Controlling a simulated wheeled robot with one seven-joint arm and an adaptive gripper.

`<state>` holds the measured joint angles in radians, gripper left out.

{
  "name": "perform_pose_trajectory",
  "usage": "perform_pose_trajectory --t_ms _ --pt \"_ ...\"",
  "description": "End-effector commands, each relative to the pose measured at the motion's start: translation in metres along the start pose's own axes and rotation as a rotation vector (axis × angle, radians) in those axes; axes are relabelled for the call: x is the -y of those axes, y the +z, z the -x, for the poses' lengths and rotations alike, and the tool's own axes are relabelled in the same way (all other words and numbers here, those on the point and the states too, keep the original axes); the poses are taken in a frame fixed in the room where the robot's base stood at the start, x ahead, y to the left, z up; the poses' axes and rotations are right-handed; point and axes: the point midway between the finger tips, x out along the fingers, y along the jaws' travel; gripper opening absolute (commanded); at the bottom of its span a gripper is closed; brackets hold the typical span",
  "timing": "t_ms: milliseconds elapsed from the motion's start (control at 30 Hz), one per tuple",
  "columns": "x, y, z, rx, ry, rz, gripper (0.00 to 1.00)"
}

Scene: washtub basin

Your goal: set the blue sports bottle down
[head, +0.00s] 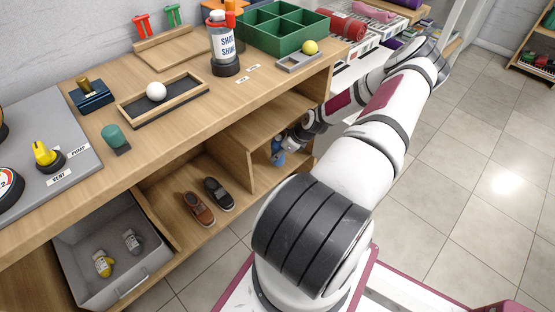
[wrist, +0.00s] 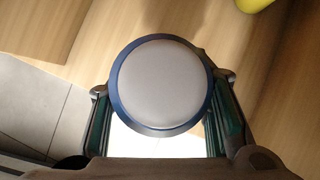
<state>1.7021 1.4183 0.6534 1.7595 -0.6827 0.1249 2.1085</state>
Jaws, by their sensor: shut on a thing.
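The blue sports bottle (head: 278,156) shows in the head view low in the right compartment under the wooden counter, partly hidden by my gripper (head: 289,142). In the wrist view the bottle (wrist: 160,85) is seen end-on as a pale grey disc with a dark blue rim. My gripper's fingers (wrist: 161,88) lie on either side of it, and it is shut on the bottle. I cannot tell whether the bottle's base touches the shelf board.
A yellow thing (wrist: 255,4) shows at the wrist view's top edge. Brown shoe (head: 199,208) and dark shoe (head: 217,193) lie in the neighbouring compartment, left of a wooden divider (head: 237,163). A grey drawer (head: 118,255) stands open further left. The counter is above my gripper.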

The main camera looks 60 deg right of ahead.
Motion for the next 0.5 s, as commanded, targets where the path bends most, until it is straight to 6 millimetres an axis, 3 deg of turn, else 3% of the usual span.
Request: perform_pose_trajectory --t_ms 200,500 --pt "-0.001 -0.015 -0.025 0.001 0.001 -0.001 0.01" --pt "0.0 -0.018 -0.028 0.0 0.0 0.001 0.01"
